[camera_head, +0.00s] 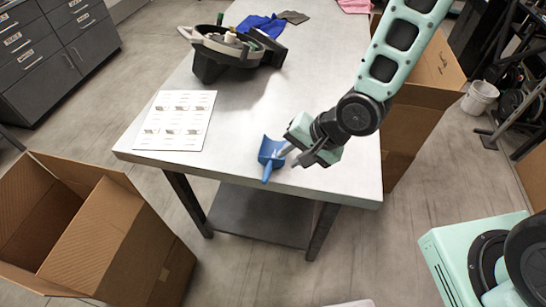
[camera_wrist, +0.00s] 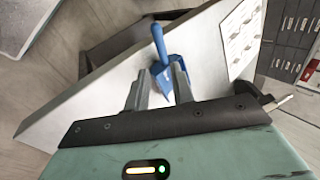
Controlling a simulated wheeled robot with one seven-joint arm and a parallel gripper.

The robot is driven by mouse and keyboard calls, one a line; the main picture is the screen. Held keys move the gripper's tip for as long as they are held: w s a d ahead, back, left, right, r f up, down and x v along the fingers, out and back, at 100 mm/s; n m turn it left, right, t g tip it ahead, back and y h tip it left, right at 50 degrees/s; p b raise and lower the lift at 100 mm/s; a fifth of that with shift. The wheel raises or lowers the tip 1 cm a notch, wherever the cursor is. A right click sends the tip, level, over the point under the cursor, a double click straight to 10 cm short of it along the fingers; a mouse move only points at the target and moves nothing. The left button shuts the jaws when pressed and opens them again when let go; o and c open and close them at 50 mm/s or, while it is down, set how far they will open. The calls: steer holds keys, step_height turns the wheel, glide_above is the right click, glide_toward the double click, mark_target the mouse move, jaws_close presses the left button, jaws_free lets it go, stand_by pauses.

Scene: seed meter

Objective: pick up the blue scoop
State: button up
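The blue scoop (camera_head: 270,151) lies on the metal table (camera_head: 240,108) near its front edge, its handle pointing to that edge. In the wrist view the scoop (camera_wrist: 158,45) shows its handle away from me and its pan partly between and beyond the fingertips. My gripper (camera_head: 291,157) is just right of the scoop in the head view. In the wrist view my gripper (camera_wrist: 158,80) has its two fingers apart with nothing gripped. I cannot tell whether a finger touches the scoop.
A printed sheet (camera_head: 175,120) lies left on the table. A dark seed meter housing (camera_head: 232,50) and a blue cloth (camera_head: 262,24) are farther back. Open cardboard boxes stand on the floor at left (camera_head: 120,245) and right (camera_head: 405,125). The table between sheet and scoop is clear.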

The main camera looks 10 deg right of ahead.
mark_target(270, 169)
steer(key=x, duration=0.5)
steer(key=shift+a+f+p, duration=0.15)
steer(key=shift+f+p, duration=0.05)
steer(key=shift+p, duration=0.2)
steer(key=shift+p+x, duration=1.1)
steer(key=shift+x, duration=1.55)
steer(key=shift+w, duration=0.2)
jaws_close()
